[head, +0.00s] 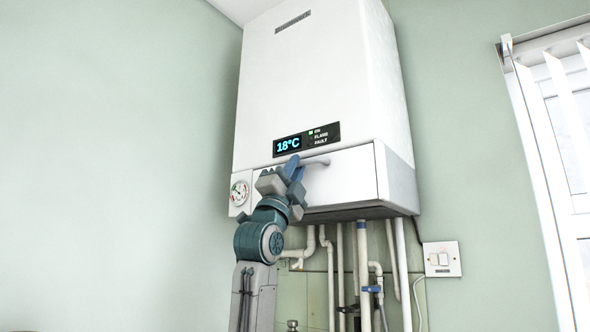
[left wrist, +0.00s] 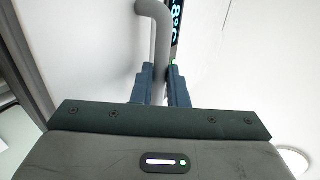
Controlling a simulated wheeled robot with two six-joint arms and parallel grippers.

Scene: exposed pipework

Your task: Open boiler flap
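The white boiler (head: 320,80) hangs on the wall in the head view. Its flap (head: 347,180) is the lower front panel, under the display, and looks closed. A grey bar handle (head: 318,162) runs along the flap's upper edge. My left gripper (head: 294,168) is at the handle's left part and hides some of it. In the left wrist view the handle (left wrist: 160,45) passes between the two blue fingers of my left gripper (left wrist: 160,82). The fingers are close on both sides of the bar and look shut on it. My right gripper is not in view.
A display (head: 307,140) reading 18°C sits just above the flap, and a round gauge (head: 240,193) is at its left. Pipes (head: 340,270) run below the boiler. A wall switch (head: 442,259) and a window with blinds (head: 565,120) are to the right.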

